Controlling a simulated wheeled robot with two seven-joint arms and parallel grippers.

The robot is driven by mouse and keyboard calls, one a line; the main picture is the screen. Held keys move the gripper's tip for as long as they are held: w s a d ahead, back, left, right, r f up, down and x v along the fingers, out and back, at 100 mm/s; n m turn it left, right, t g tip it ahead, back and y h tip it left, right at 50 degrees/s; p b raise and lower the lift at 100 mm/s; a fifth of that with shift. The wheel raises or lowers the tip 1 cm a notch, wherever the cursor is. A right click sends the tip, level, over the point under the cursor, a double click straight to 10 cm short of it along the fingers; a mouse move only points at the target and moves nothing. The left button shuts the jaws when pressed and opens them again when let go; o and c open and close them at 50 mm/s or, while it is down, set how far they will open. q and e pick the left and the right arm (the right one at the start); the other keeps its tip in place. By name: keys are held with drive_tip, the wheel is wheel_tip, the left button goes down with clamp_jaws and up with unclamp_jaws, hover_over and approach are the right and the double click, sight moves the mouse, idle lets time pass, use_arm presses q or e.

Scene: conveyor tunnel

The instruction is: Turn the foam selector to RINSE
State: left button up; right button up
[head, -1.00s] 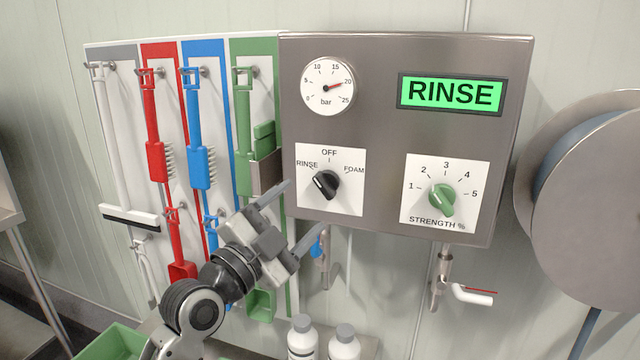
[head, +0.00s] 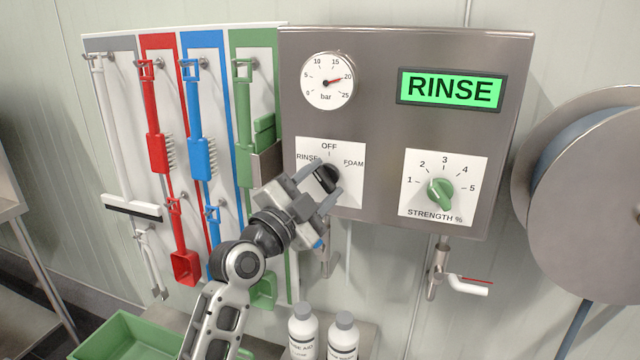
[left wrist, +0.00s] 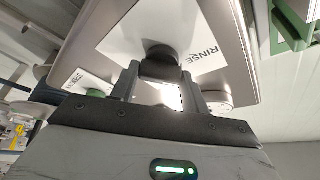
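The black foam selector knob (head: 326,177) sits on a white plate (head: 350,197) marked RINSE, OFF and FOAM. The left gripper is open, with one finger on each side of the knob's front; contact is not clear. In the left wrist view, the dark knob (left wrist: 160,64) is just beyond the two spread fingertips (left wrist: 160,82), near the RINSE label. My right gripper is not in view.
A green strength knob (head: 440,194) and a pressure gauge (head: 327,81) share the steel panel (head: 380,130). A valve (head: 460,284) hangs below it. Brushes and a squeegee (head: 132,208) hang at left. Bottles (head: 303,330) and a hose reel (head: 585,190) are nearby.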

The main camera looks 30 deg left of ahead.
use_arm(q)
drive_tip(key=shift+f+n+y, duration=0.1)
drive_tip(key=shift+n+y, duration=0.2)
drive_tip(key=shift+n, duration=0.6)
drive_tip(key=n+t+y, duration=0.1)
drive_tip(key=n+y, duration=0.1)
drive_tip(key=n, duration=0.2)
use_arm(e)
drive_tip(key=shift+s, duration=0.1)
use_arm(q)
drive_tip(key=o, duration=1)
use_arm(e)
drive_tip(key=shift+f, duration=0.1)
use_arm(q)
drive_tip(key=shift+s+f, duration=0.15)
drive_tip(key=shift+s, duration=0.15)
drive_tip(key=shift+b+v, duration=2.1)
drive_tip(key=shift+v, duration=5.5)
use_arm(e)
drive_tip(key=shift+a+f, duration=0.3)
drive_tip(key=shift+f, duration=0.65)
